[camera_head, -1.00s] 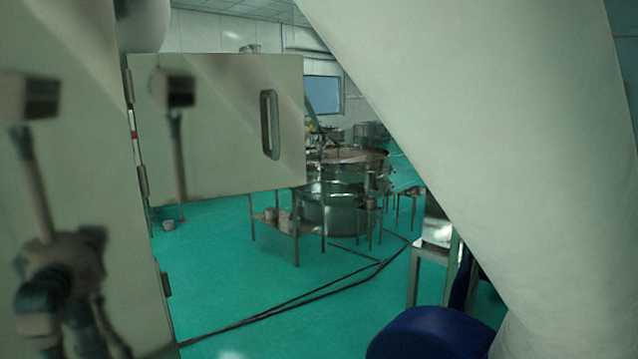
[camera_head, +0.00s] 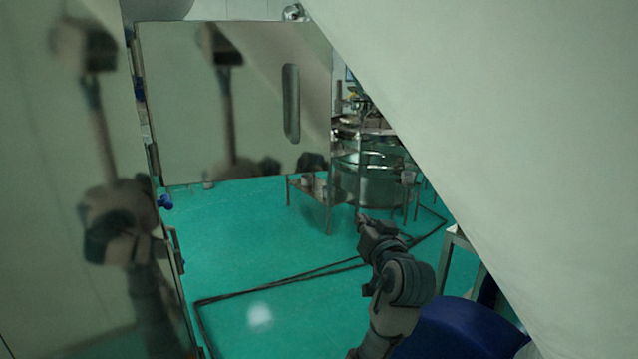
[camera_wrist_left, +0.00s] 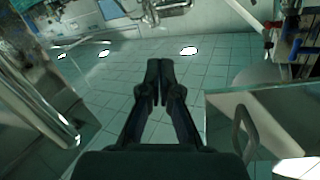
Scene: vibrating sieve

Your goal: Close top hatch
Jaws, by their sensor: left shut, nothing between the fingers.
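The top hatch (camera_head: 225,75) is a flat, shiny metal door, swung open on hinges at its left edge. It has a long upright handle (camera_head: 291,103) near its free right edge. The door mirrors parts of my body. My left gripper (camera_head: 362,222) is below and to the right of the hatch's free edge in the head view, apart from it. Its fingers are shut and empty. In the left wrist view the closed fingertips (camera_wrist_left: 159,68) point over the tiled floor, and a metal panel with a loop handle (camera_wrist_left: 242,130) shows at the lower right. My right gripper is out of view.
A shiny metal wall (camera_head: 60,200) stands at the left, and a large pale sloping surface (camera_head: 500,120) fills the right. Round steel machines (camera_head: 370,170) and a small metal table (camera_head: 312,203) stand beyond the hatch. Dark cables (camera_head: 290,277) cross the open green floor.

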